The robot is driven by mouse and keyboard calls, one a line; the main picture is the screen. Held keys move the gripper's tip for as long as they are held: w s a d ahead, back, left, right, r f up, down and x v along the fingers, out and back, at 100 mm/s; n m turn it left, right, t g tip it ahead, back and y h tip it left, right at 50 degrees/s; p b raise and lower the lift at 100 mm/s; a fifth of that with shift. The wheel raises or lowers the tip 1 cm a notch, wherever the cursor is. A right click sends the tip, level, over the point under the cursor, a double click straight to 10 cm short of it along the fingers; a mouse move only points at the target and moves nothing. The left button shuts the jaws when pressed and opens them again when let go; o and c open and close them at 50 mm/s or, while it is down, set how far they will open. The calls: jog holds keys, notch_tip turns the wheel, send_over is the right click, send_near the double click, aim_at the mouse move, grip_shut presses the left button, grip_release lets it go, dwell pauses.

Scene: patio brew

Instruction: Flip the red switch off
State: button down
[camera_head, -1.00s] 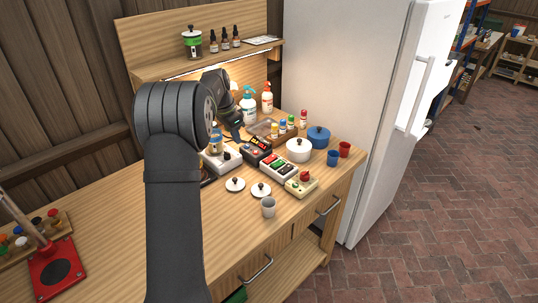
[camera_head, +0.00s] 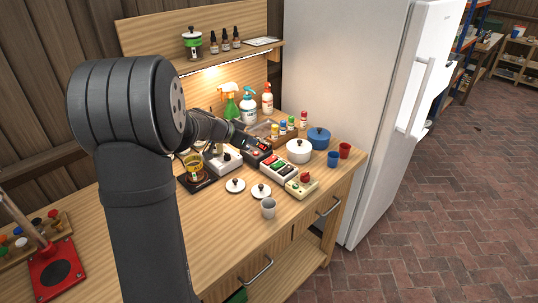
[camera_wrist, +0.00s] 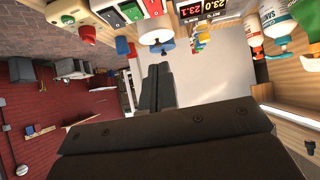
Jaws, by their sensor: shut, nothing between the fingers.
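A switch panel (camera_head: 277,168) with red and green rockers sits among the devices in the middle of the counter. No contact with the red switch is visible, and the switch's tilt is too small to tell.
Close by are a black display box (camera_head: 257,151), a box with a red knob (camera_head: 303,182), a white pot (camera_head: 298,150), a blue pot (camera_head: 318,138) and spray bottles (camera_head: 248,105). Lids and a grey cup (camera_head: 268,208) lie in front.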

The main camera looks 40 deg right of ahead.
send_near(276, 156)
jog(key=d, duration=0.3)
jog(key=shift+w+d+r, duration=0.1)
jog(key=shift+d+r, duration=0.1)
jog(key=shift+r, duration=0.2)
jog(key=f, duration=0.1)
jog(key=d+f, duration=0.1)
jog(key=f, duration=0.1)
jog(key=shift+f, duration=0.15)
jog(key=shift+d+f, duration=0.1)
jog(key=shift+f, duration=0.45)
jog(key=shift+d+f, duration=0.1)
jog(key=shift+f, duration=0.2)
jog(key=shift+d+r, duration=0.1)
jog(key=shift+d, duration=0.05)
